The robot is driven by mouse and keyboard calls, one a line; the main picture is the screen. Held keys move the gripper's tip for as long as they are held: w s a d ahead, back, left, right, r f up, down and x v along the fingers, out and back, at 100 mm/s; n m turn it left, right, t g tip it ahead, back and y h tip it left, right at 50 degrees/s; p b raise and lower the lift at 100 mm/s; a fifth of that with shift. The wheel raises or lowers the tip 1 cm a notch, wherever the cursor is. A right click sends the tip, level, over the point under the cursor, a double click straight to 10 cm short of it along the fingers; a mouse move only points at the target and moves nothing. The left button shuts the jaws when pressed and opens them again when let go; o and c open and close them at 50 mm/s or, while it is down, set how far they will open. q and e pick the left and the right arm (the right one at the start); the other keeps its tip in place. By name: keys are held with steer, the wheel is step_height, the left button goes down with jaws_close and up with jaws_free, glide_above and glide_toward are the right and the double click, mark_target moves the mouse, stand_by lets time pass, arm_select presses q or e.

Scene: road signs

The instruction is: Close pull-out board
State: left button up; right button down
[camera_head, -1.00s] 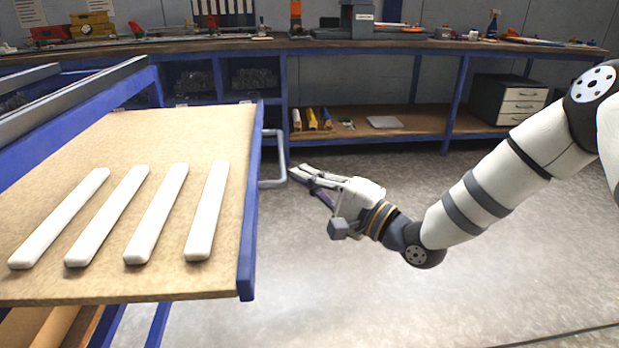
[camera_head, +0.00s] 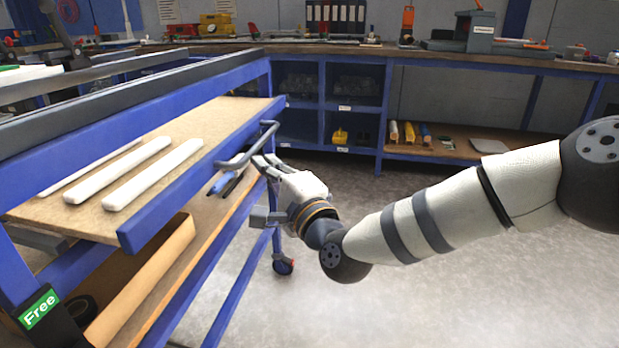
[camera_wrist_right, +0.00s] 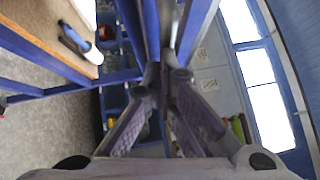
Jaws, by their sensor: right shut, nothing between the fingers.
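The pull-out board (camera_head: 226,113) is a tan panel with a blue front rail, set in the blue cart. Part of it still sticks out from under the cart's top frame. In the right wrist view, the shut fingers (camera_wrist_right: 167,80) point at blue rails. My left gripper is not in view.
A lower shelf (camera_head: 206,212) of the cart holds a blue-handled tool (camera_head: 224,182) and a tan roll (camera_head: 145,280). A workbench (camera_head: 400,58) with blue cubbies stands along the back wall. The grey floor to the right is clear.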

mark_target(229, 158)
steer(key=a, duration=0.2)
steer(key=w+a+b, duration=0.1)
steer(key=a, duration=0.2)
steer(key=shift+w+f, duration=0.1)
steer(key=shift+w, duration=0.1)
steer(key=shift+w+a+b, duration=0.15)
steer(key=shift+a+b, duration=0.15)
steer(key=shift+a, duration=0.2)
